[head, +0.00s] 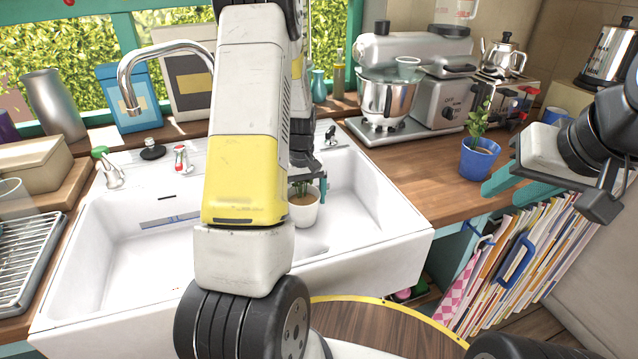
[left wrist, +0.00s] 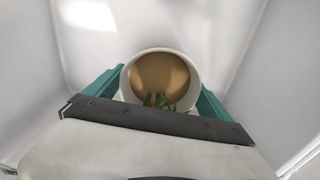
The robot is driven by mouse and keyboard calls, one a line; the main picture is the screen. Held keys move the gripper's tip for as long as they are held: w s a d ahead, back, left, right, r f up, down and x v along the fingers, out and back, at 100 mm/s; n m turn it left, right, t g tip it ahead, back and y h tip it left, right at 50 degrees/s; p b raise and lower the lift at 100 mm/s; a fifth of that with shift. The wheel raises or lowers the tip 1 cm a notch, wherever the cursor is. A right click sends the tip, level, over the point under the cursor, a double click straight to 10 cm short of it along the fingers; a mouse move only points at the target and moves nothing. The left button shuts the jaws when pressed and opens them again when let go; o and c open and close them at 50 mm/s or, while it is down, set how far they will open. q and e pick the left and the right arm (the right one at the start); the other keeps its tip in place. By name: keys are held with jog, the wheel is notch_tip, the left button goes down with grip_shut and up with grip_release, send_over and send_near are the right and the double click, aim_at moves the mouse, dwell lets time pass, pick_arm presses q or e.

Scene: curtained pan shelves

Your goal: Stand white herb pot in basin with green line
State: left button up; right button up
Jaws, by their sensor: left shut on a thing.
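The white herb pot (head: 303,212), with soil and green leaves, is in the right basin (head: 352,190) of the white sink. My left gripper (left wrist: 160,82) is shut on it, with teal fingers on both sides of its rim in the left wrist view. I cannot tell whether the pot touches the basin floor. The left basin (head: 125,262) has a bluish strip (head: 170,219) at its back. No green line shows; my left arm hides part of the sink. My right gripper (head: 503,178) is over the counter's right end, its finger gap unclear.
A blue pot with a plant (head: 479,158) stands on the counter right of the sink. A stand mixer (head: 388,98) is behind it. The chrome faucet (head: 128,85) arches behind the left basin. A dish rack (head: 28,245) is at the left. The left basin looks empty.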

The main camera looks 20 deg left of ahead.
pick_arm(q)
jog(key=shift+f, duration=0.2)
dwell(0.3)
jog(key=o, duration=1.6)
jog(key=shift+c, duration=0.2)
notch_tip(320, 180, up, 8)
jog(key=shift+f, duration=0.1)
grip_shut()
dwell(0.5)
